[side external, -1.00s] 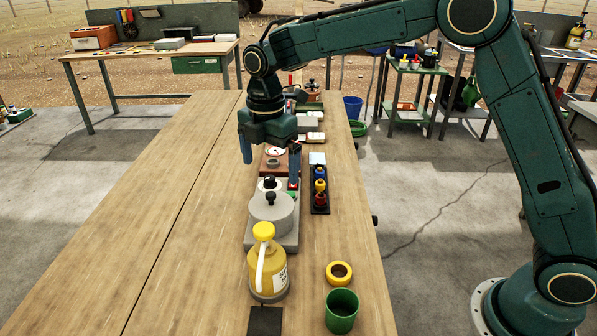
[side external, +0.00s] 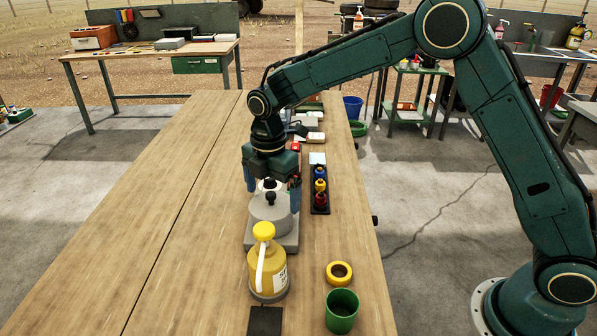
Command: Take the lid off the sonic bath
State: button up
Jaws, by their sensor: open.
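The sonic bath (side external: 287,241) appears to be the grey unit on the bench, with a round grey top. A round grey lid with a black knob (side external: 271,199) sits on it. A second black knob (side external: 270,184) shows just behind, on a paler part partly hidden by my gripper. My gripper (side external: 272,187) points down over the rear of the unit. Its two blue fingers are spread wide, one left and one right of the rear knob. It is open and holds nothing. Whether the fingers touch anything cannot be told.
A yellow bottle with a pump top (side external: 267,275) stands close in front of the bath. A black rack of coloured pieces (side external: 320,190) is to the right. A yellow ring (side external: 339,273) and a green cup (side external: 342,311) are at front right. The bench's left side (side external: 150,210) is clear.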

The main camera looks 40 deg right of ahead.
aim_at(272, 192)
jog(key=shift+f, duration=0.55)
jog(key=shift+c, duration=0.2)
jog(key=c, duration=0.7)
jog(key=shift+o, duration=0.2)
jog(key=shift+r, duration=0.1)
notch_tip(272, 192, up, 20)
dwell(0.6)
